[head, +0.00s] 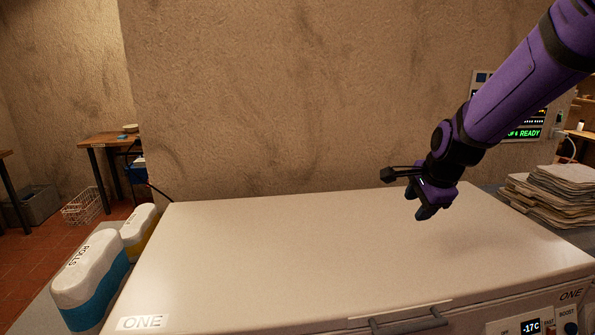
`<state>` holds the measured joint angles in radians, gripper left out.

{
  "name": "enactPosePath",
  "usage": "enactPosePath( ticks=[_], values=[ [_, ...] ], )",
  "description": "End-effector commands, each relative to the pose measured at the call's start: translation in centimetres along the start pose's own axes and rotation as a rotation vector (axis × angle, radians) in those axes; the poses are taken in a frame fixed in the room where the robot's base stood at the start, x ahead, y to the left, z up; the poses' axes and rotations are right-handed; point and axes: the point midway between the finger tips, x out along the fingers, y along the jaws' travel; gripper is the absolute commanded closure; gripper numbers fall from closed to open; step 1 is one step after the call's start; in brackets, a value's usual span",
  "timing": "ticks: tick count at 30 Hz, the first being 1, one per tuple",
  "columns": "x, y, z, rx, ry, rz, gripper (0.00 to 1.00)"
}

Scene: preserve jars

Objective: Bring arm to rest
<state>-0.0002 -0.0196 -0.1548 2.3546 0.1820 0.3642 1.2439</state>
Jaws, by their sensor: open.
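My purple arm reaches in from the upper right in the head view. My gripper (427,214) is black and purple and points downward. It is open, and I see nothing between its fingers. It hangs above the right part of a closed white chest freezer lid (270,250), apart from its surface as far as I can tell. No jar is in view.
The freezer has a dark handle (408,321) and a -17C display (531,327) at its front. A stack of papers (562,190) stands at the right. A lit panel (523,133) is on the wall behind my arm. Bins (92,278) stand at the left. The lid is bare.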

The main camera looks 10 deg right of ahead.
Motion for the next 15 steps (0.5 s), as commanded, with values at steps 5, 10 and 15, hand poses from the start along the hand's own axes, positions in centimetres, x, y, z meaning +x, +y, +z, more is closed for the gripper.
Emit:
enactPosePath(
  ticks=[5,10,15],
  values=[
    [-3.3,1.0,1.1,-0.170,-0.019,-0.011,0.52],
    [-8.0,3.2,2.7,-0.464,-0.039,-0.023,0.52],
    [-12.3,6.2,4.0,-0.764,-0.042,-0.033,0.52]
  ],
)
